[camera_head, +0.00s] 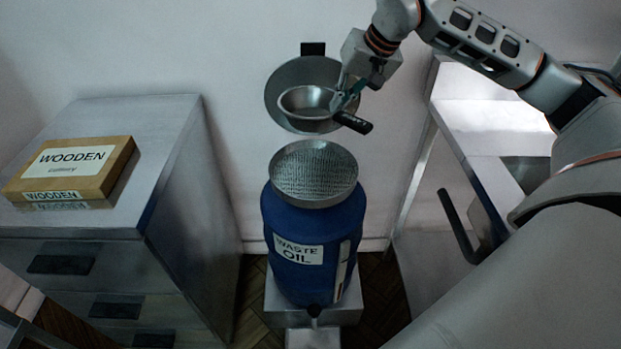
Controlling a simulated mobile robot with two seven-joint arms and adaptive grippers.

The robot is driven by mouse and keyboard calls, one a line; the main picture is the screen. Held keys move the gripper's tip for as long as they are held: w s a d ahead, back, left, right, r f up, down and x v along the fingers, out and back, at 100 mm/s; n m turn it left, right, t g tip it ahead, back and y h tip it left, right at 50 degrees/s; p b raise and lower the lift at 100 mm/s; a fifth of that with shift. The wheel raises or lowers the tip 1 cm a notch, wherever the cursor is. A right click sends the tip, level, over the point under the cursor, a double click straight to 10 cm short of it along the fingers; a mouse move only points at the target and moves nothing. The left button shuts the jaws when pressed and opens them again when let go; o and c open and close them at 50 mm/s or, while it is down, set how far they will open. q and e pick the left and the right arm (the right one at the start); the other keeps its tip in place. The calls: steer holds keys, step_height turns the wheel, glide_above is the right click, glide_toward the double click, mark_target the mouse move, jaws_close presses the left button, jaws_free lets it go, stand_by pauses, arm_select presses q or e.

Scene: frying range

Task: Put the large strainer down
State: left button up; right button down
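My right gripper (349,98) reaches in from the upper right. Its fingers close on a round metal strainer (305,101) where the bowl meets its black handle (354,123). This strainer is held in the air above the blue barrel, its handle pointing to the lower right. A wide round metal sieve (315,172) with a mesh bottom sits on top of the blue waste oil barrel (288,225), apart from the held strainer. My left gripper is not in view.
A drawer cabinet (150,120) stands left, with a wooden cutlery box (105,180) on top. A metal counter (480,125) stands right. The barrel rests on a metal base (345,308).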

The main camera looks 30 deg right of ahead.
steer(key=f+b, duration=0.1)
steer(key=f, duration=0.3)
steer(key=f+b, duration=0.1)
steer(key=f, duration=0.4)
steer(key=d+f+b, duration=0.1)
steer(key=f+b, duration=0.1)
steer(key=f, duration=0.2)
steer(key=shift+w+f, duration=0.15)
steer(key=shift+f, duration=0.45)
step_height(320, 180, down, 4)
steer(key=shift+f+b, duration=0.1)
steer(key=shift+b, duration=0.35)
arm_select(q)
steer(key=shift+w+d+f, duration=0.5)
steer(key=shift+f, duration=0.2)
